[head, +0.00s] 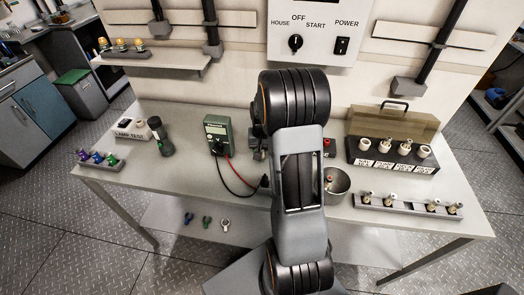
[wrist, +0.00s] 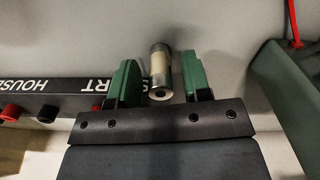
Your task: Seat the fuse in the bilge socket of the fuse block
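The fuse (wrist: 160,62), a pale cylinder with silvery metal ends, shows in the wrist view between the two green fingers of my gripper (wrist: 159,75). A narrow gap shows on each side of it, so the fingers look open around it. I cannot tell whether it stands or lies. In the head view my arm hides the gripper and this fuse. The black fuse block (head: 368,158) stands on the right of the bench, its tinted lid (head: 395,120) raised. It has several white round sockets with labels too small to read surely.
A rack (head: 385,205) with several small parts lies before the block. A metal cup (head: 337,182) stands right of my arm. A green meter (head: 218,132) with leads is to the left; its side seems to show in the wrist view. A black START/HOUSE terminal strip (wrist: 55,98) is close to the left finger.

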